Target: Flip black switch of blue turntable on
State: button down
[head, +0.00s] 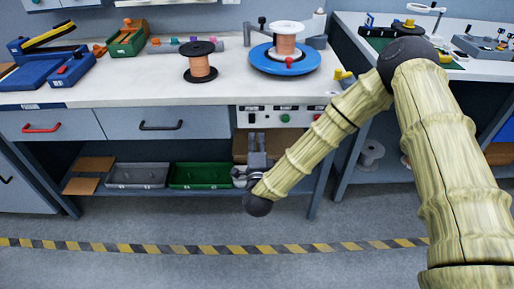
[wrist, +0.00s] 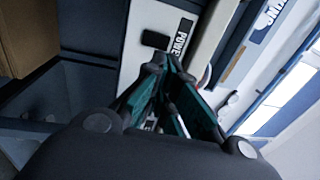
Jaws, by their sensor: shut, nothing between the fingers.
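The blue turntable (head: 285,60) sits on the workbench with a copper-coloured spool on it and a red knob at its front. Below the bench top is a pale control panel (head: 300,119) with a green button and several small controls. In the wrist view the black switch (wrist: 155,40) sits on the white panel beside the lettering POWER. My gripper (head: 256,136) is just below the panel's left part, fingers pointing up. In the wrist view my gripper (wrist: 154,68) is shut and empty, its tips close below the switch. I cannot tell whether they touch it.
A black-flanged spool (head: 200,62) stands left of the turntable. A drawer (head: 160,124) is left of the panel. A lower shelf holds a grey bin (head: 137,176) and a green bin (head: 200,176). The floor in front is clear.

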aim_at(256, 115)
jog(key=w, duration=0.5)
jog(key=w+r, duration=0.1)
jog(key=w, duration=0.1)
jog(key=shift+w, duration=0.25)
jog(key=shift+w+r+g+p, duration=0.25)
jog(key=shift+r+g+p, duration=0.1)
jog(key=shift+p, duration=0.35)
jog(key=shift+f, duration=0.15)
jog(key=shift+s, duration=0.25)
jog(key=s+r, duration=0.2)
jog(key=s, duration=1.1)
jog(key=shift+s, duration=0.2)
